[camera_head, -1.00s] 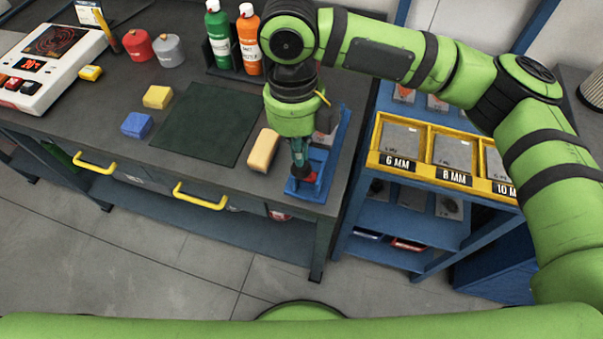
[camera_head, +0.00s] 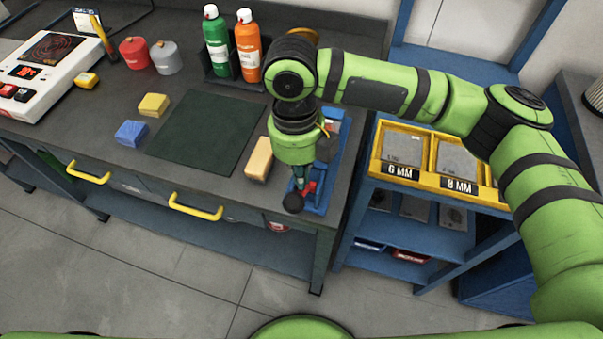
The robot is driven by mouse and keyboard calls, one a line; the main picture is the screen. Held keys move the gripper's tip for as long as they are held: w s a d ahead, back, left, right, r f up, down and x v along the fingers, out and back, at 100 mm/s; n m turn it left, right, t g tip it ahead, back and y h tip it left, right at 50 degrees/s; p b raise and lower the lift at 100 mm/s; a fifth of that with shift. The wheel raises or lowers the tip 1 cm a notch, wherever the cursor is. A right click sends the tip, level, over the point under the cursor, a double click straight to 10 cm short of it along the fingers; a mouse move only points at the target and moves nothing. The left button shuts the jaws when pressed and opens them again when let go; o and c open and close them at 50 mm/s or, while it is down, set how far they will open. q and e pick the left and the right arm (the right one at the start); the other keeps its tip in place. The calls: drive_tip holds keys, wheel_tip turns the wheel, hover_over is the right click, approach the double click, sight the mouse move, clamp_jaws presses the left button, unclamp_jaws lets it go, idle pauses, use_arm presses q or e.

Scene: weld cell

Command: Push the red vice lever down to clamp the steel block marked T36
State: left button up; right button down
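The blue vice (camera_head: 335,160) stands at the right front of the dark bench, partly hidden by my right arm. Its red lever (camera_head: 311,187) shows at the near end, with a black round knob (camera_head: 293,202) beside it near the bench's front edge. My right gripper (camera_head: 299,185) points down at the lever and knob, with its fingers close together. Whether it touches them, or is fully shut, I cannot tell. A grey block (camera_head: 327,149) shows in the vice behind the gripper. No T36 mark is readable. My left gripper is out of view.
A tan block (camera_head: 259,160) lies just left of the vice. A dark green mat (camera_head: 208,130), yellow block (camera_head: 153,105) and blue block (camera_head: 132,133) lie further left. Green (camera_head: 216,40) and orange (camera_head: 247,45) bottles stand behind. A yellow-trimmed rack (camera_head: 430,182) stands right.

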drive_tip(key=shift+s+a+r, duration=0.2)
drive_tip(key=shift+s+r, duration=0.05)
drive_tip(key=shift+s, duration=0.1)
drive_tip(key=shift+s+a, duration=0.1)
drive_tip(key=w+p, duration=0.1)
drive_tip(key=w+a+r, duration=0.1)
drive_tip(key=w, duration=0.1)
drive_tip(key=shift+a+p, duration=0.2)
drive_tip(key=shift+p, duration=0.2)
drive_tip(key=shift+s, duration=0.1)
drive_tip(key=shift+r, duration=0.5)
wheel_tip(320, 180, up, 11)
drive_tip(key=w, duration=0.1)
drive_tip(key=shift+a, duration=0.3)
